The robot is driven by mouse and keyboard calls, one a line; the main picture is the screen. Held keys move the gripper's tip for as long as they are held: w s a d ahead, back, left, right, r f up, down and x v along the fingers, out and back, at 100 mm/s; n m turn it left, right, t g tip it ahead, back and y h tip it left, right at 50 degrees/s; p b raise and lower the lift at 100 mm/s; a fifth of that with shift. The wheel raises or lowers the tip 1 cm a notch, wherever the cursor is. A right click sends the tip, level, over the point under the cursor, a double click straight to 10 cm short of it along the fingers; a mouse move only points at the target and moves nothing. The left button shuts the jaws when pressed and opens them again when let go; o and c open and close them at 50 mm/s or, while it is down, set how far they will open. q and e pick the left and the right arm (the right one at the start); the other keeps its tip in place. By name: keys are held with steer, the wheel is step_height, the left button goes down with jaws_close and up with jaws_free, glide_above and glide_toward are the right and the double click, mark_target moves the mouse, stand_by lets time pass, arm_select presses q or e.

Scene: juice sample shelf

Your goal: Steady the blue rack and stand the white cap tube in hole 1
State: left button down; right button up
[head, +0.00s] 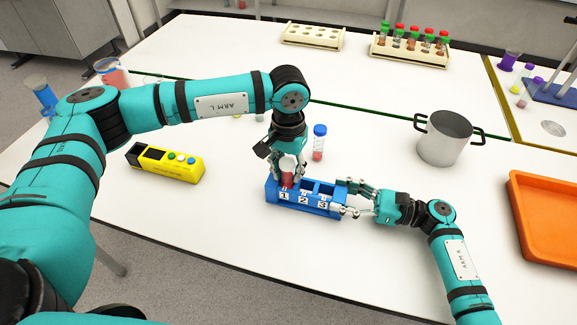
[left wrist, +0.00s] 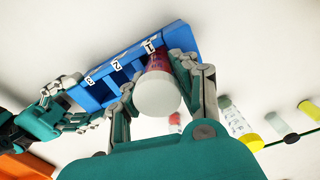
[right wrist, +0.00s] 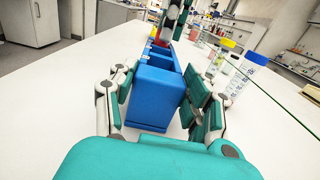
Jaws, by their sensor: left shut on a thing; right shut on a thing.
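The blue rack (head: 312,208) stands on the white table, with labels 1, 2 and 3 along its front. My right gripper (head: 354,198) is shut on its right end, beside 3. In the right wrist view the rack's end (right wrist: 155,98) lies between the fingers. The white cap tube (head: 287,164), with red contents, is in my left gripper (head: 286,174), which is shut on it. The tube is roughly upright at hole 1, its white cap also showing in the left wrist view (left wrist: 158,94). Its lower end is hidden, so I cannot tell how deep it sits.
A blue-capped tube (head: 319,142) stands just behind the rack. A yellow block with coloured buttons (head: 165,163) lies at the left. A metal pot (head: 445,138) and an orange tray (head: 545,220) are at the right. The table in front of the rack is clear.

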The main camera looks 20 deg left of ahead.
arm_select(q)
steer(key=shift+s+f, duration=0.1)
steer(key=shift+f, duration=0.65)
steer(key=c, duration=0.9)
jaws_free()
steer(key=shift+f, duration=0.1)
steer(key=shift+c, duration=0.2)
step_height(320, 180, up, 12)
steer(key=shift+r, duration=0.1)
